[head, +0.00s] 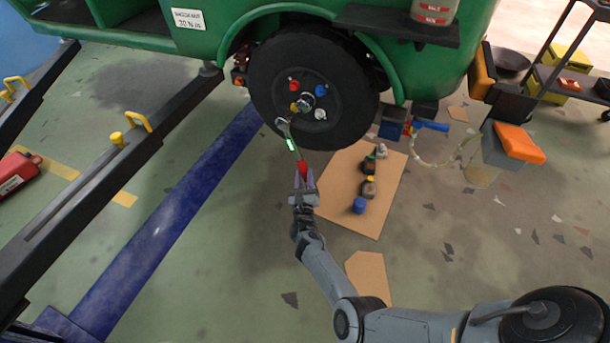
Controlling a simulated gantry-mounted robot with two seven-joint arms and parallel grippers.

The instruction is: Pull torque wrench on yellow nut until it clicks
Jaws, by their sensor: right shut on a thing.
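A black wheel (268,72) on the green vehicle carries several coloured nuts around its hub. The yellow nut (294,107) is at the lower left of the hub. A torque wrench (289,140) has a silver head, a lit green strip and a red handle. Its head shows just below and left of the yellow nut, in front of the wheel; I cannot tell whether it is seated on the nut. My right gripper (304,181) is shut on the red handle, below the wheel. My left gripper is not in view.
The green vehicle body (140,36) stands above the wheel, with dark lift rails (80,165) at left. A cardboard sheet (340,205) with small bottles lies under the wheel. A hose and an orange-topped container (520,143) are at right.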

